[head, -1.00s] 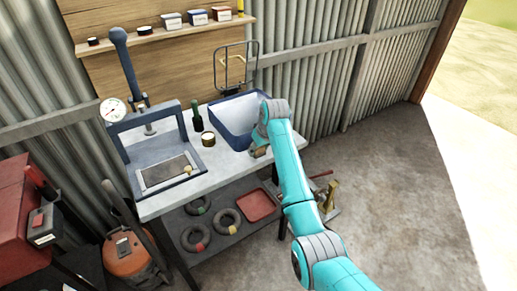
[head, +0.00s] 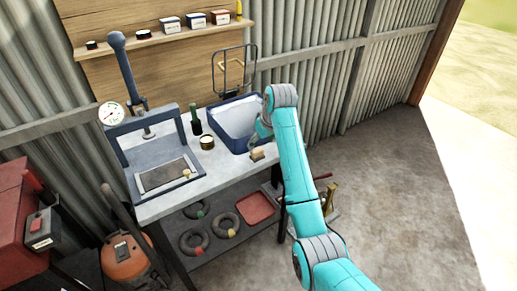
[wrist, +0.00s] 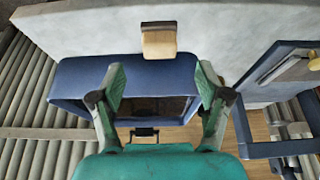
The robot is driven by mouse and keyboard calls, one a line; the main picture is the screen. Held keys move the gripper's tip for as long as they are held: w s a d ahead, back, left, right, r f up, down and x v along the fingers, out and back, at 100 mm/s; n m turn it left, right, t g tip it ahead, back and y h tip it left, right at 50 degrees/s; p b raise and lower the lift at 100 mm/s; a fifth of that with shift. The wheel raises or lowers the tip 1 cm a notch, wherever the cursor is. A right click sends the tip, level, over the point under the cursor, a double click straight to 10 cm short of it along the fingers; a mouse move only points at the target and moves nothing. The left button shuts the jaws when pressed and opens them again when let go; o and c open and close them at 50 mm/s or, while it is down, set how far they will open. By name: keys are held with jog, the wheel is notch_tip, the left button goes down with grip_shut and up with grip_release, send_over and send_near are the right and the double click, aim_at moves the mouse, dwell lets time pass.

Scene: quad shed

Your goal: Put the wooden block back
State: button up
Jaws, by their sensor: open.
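The wooden block (head: 257,154) lies on the front edge of the pale bench top (head: 222,172), in front of the blue tub (head: 235,118). In the wrist view the block (wrist: 158,42) has a dark strip along one side and sits beyond the fingertips, roughly centred between them. My gripper (wrist: 160,78) is open and empty, with its two green fingers spread over the tub. In the head view my gripper (head: 262,133) is partly hidden by my arm, just beside the block and apart from it.
A blue press (head: 145,135) with a gauge stands on the left of the bench. A green bottle (head: 196,122) and a small tin (head: 207,142) stand between press and tub. The lower shelf holds rings and a red tray (head: 255,207). Open floor lies right.

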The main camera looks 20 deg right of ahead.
jog(key=v, duration=0.4)
jog(key=shift+s+r, duration=0.15)
jog(key=shift+r, duration=0.2)
jog(key=shift+f, duration=0.1)
